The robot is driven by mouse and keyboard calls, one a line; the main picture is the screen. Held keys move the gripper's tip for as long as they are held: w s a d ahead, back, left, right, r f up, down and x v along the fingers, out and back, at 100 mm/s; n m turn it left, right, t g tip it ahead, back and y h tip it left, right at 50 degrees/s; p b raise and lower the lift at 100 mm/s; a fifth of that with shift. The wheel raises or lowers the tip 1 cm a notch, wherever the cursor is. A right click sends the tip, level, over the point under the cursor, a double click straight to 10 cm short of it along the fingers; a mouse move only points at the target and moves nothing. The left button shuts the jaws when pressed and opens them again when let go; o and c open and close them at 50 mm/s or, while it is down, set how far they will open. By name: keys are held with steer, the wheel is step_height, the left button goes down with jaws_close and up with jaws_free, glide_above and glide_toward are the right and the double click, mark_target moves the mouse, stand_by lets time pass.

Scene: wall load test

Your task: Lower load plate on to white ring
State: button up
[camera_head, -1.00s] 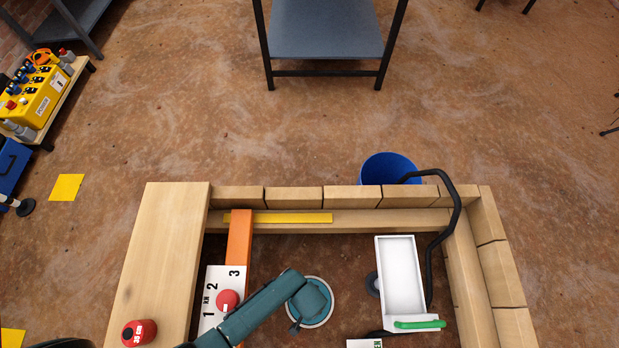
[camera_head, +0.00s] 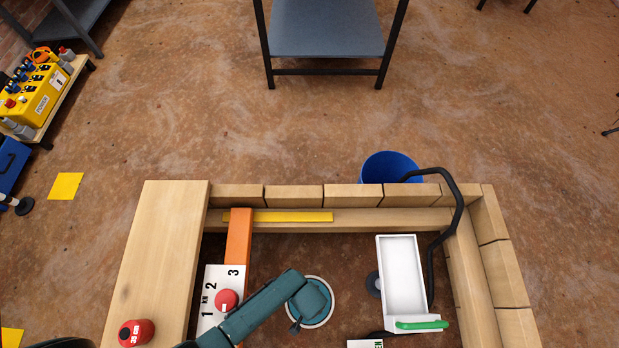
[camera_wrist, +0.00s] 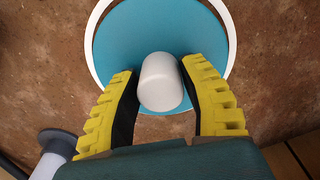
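The load plate is a round teal disc (camera_wrist: 125,50) with a pale grey knob (camera_wrist: 161,82) standing up from its middle. My gripper (camera_wrist: 158,68) has its yellow-backed fingers on both sides of the knob, apparently touching it. The white ring (camera_wrist: 232,55) shows around the plate's edge in the wrist view, thinnest at the bottom. In the head view the ring (camera_head: 333,303) lies on the soil inside the wooden frame, with my teal arm over it and hiding the fingers. I cannot tell whether the plate rests on the ring or hangs just above it.
To the right is a white tray (camera_head: 402,275) with a green handle (camera_head: 421,323). Wooden blocks (camera_head: 294,195) edge the pit; a blue bucket (camera_head: 388,166) stands behind.

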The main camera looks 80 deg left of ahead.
steer(key=shift+o, duration=1.3)
steer(key=shift+s+f, duration=0.1)
step_height(320, 180, up, 12)
